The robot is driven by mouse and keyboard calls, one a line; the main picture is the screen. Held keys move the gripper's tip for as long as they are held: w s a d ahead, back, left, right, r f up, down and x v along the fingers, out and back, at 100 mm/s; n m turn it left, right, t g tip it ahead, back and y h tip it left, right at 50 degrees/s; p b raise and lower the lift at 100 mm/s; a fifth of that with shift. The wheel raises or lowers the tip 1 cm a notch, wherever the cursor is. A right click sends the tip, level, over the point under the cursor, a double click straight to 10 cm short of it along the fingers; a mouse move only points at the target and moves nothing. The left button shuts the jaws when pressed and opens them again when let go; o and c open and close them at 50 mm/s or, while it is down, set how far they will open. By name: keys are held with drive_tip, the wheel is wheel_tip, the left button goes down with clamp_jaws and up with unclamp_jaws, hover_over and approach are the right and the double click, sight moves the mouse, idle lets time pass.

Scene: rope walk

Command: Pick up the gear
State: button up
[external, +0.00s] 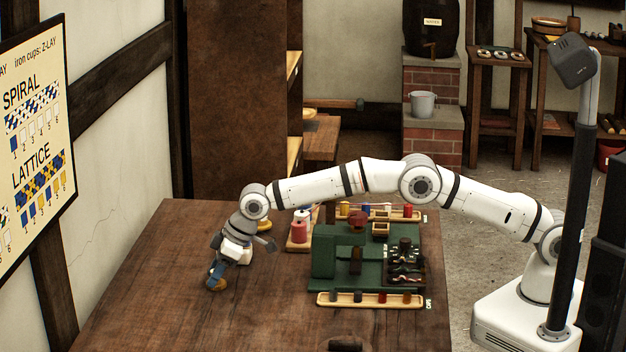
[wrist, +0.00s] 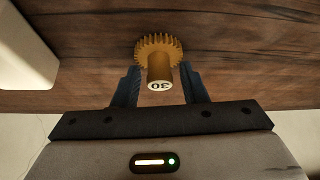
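The gear is brass-coloured, with a toothed wheel (wrist: 158,48) and a hub whose pale end face is marked 30. In the external view the gear (external: 214,285) is a small brownish shape at the tips of my gripper (external: 215,270), over the left part of the wooden table. In the wrist view the blue fingers of my gripper (wrist: 160,80) stand on both sides of the hub. A narrow gap shows between each finger and the hub, so the gripper looks open around it. Whether the gear rests on the table is hard to tell.
A green machine (external: 325,252) stands on the table (external: 180,310) to the right, with wooden trays of coloured pieces in front (external: 345,299) and behind. A pale block (wrist: 25,60) shows at left in the wrist view. The table's front left is clear.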

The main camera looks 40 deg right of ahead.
drive_tip(key=c, duration=0.6)
